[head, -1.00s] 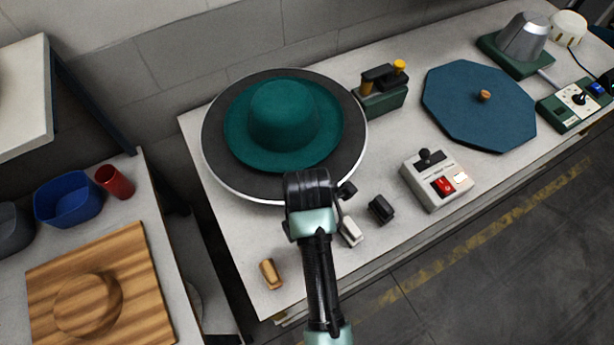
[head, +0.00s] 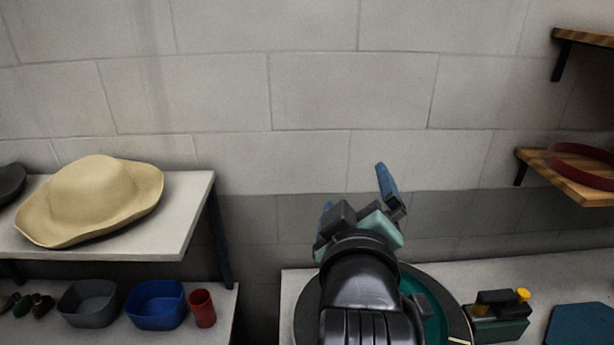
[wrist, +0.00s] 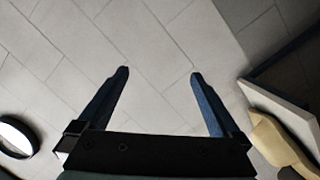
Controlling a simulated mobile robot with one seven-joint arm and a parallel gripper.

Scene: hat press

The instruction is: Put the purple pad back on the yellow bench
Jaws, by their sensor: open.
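Neither the purple pad nor the yellow bench shows in the head or wrist view. My gripper (head: 357,195) is raised in front of the wall in the head view, above the worktop and partly covering the teal hat. In the wrist view my gripper (wrist: 159,73) has its two blue fingers spread wide, with nothing between them and only wall blocks beyond.
A tan hat (head: 95,195) lies on the left shelf (head: 185,215). Below are a grey bin (head: 88,303), a blue bin (head: 155,303) and a red cup (head: 203,308). The teal hat (head: 432,318) is behind my arm. A red ring (head: 580,165) lies on the right wooden shelf.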

